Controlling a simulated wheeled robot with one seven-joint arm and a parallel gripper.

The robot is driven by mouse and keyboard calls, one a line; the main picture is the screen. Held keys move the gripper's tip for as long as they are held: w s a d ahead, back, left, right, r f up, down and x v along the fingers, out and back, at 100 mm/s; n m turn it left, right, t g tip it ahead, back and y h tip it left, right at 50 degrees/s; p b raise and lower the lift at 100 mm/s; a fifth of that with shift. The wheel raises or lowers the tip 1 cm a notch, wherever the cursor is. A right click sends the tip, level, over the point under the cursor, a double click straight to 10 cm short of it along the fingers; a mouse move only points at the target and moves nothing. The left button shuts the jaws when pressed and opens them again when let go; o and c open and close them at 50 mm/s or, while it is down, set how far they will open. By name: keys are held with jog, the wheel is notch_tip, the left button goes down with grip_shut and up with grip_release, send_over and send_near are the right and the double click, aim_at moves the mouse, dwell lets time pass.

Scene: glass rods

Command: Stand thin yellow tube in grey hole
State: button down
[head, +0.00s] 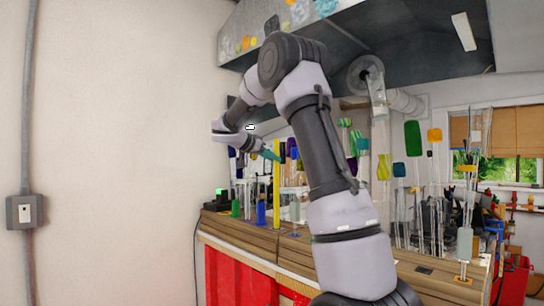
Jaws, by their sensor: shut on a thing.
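A thin yellow tube (276,185) stands upright over the wooden bench, left of my arm. My gripper (270,154), with teal fingers, is shut on the tube's upper part. The tube's lower end is near the bench top, and I cannot tell whether it touches the wood or sits in anything. A small grey piece (294,211) stands on the bench just right of the tube. I cannot make out the grey hole for certain at this size.
A blue piece (261,213) and a green piece (235,208) stand left of the tube on the wooden bench (330,262). Clear glass rods (249,195) stand close behind. More rods and coloured glass crowd the right side. A grey hood (340,45) hangs above.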

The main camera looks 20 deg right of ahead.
jog(key=shift+f, duration=2.65)
jog(key=c, duration=0.6)
grip_release()
